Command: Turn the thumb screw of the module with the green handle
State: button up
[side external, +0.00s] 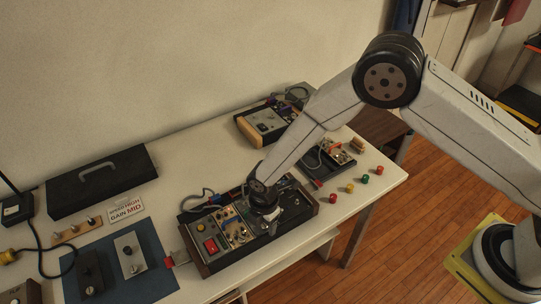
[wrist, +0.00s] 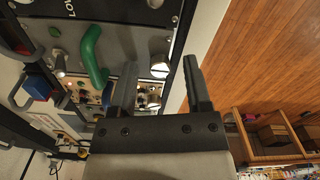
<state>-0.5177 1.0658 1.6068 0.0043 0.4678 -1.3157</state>
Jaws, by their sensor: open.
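The green handle (wrist: 93,55) stands on a light metal module panel (wrist: 118,38) in the wrist view. A round silver thumb screw (wrist: 160,69) is at that panel's edge, right of the handle. My gripper (wrist: 158,64) is open, with one finger on each side of the screw in the picture. I cannot tell whether either finger touches it. In the side view my gripper (side external: 269,213) is low over the right part of the dark module case (side external: 222,262).
A blue mat (side external: 151,283) with modules lies left of the case. A grey instrument (side external: 268,121) stands behind, and a small dark tray (side external: 318,180) is to the right. Several coloured caps (side external: 350,188) lie near the table's right end. Cables run behind the case.

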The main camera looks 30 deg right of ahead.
grip_shut()
